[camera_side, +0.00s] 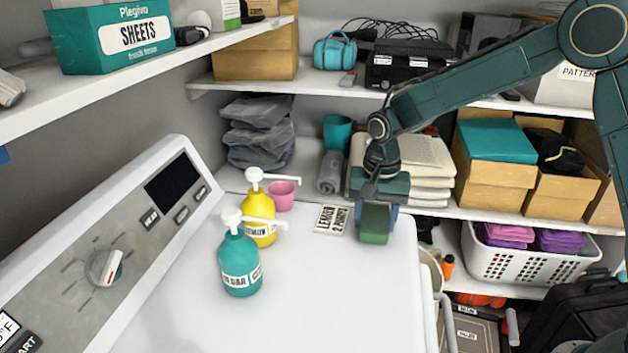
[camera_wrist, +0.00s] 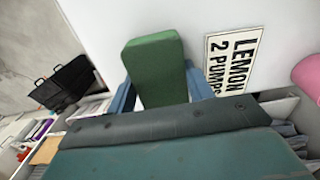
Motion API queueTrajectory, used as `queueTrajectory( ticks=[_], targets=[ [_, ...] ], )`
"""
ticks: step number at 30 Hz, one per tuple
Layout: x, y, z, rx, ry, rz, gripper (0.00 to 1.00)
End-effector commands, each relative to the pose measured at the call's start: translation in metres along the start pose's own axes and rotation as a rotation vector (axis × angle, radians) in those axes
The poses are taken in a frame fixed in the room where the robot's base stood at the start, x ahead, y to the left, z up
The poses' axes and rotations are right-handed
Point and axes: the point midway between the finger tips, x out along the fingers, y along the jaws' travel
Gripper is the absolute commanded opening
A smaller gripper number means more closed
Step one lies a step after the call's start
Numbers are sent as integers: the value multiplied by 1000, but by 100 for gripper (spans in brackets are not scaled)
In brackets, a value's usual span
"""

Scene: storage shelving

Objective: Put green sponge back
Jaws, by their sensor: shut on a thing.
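The green sponge (camera_side: 374,237) is between the fingers of my gripper (camera_side: 376,222), at the far right corner of the white machine top. In the wrist view the sponge (camera_wrist: 155,66) stands out past the blue fingers of my gripper (camera_wrist: 160,92), which are shut on its two sides. The sponge is low over the white top; I cannot tell whether it touches it. The upper part of the sponge is hidden by the gripper in the side view.
A "Lemon 2 pumps" card (camera_side: 331,219) lies just left of the sponge. A teal pump bottle (camera_side: 240,268), a yellow pump bottle (camera_side: 258,222) and a pink cup (camera_side: 282,195) stand further left. Shelves with folded towels (camera_side: 428,160) and boxes (camera_side: 495,168) rise behind. The front of the white top (camera_side: 330,300) is clear.

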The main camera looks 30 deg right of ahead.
Motion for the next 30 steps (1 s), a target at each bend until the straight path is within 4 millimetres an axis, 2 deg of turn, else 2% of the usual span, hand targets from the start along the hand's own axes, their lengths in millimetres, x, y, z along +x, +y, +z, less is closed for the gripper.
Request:
queueTrajectory(
  ticks=[13,14,17,30],
  targets=[
    [4,0,0,0,0,1,30],
    [4,0,0,0,0,0,55],
    [4,0,0,0,0,0,73],
    [0,0,0,0,1,-1,73]
  ],
)
